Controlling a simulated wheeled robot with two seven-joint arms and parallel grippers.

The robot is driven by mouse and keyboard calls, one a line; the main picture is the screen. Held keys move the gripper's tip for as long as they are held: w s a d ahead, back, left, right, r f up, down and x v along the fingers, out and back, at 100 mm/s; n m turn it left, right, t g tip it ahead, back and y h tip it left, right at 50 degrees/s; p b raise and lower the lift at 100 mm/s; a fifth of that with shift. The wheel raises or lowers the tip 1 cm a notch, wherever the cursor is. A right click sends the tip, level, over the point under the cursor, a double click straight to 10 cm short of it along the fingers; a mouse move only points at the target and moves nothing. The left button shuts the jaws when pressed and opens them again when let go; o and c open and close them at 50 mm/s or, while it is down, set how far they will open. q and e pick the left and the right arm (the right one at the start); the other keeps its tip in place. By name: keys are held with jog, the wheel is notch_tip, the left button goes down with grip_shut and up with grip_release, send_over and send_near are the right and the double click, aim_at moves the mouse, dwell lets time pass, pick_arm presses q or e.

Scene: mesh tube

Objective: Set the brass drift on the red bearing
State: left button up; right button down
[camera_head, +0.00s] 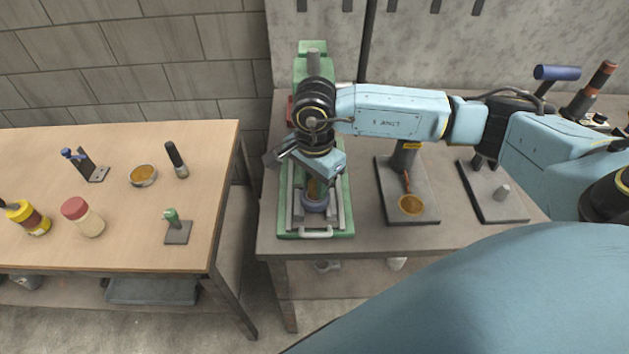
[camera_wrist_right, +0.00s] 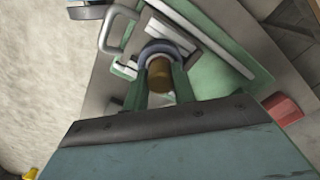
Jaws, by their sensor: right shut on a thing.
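My right gripper (camera_head: 312,180) points down over the green press (camera_head: 343,213) on the grey bench. It is shut on the brass drift (camera_head: 314,189), a short brown-gold cylinder. In the right wrist view the drift (camera_wrist_right: 160,76) sits between the two green fingers. Just beyond its end is a blue-grey ring (camera_wrist_right: 167,47), which also shows in the head view (camera_head: 315,205), on the press bed. The drift overlaps this ring in both views; I cannot tell whether they touch. I see no clearly red bearing. My left gripper is not in view.
A red block (camera_wrist_right: 283,108) is beside the press. Right of it are a stand with an orange-brown dish (camera_head: 411,205) and a grey plate with a peg (camera_head: 502,192). A wooden table (camera_head: 130,245) on the left holds bottles and small tools, across a gap.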

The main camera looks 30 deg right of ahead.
jog(key=shift+f, duration=0.25)
jog(key=c, duration=1.1)
grip_release()
jog(key=shift+o, duration=0.2)
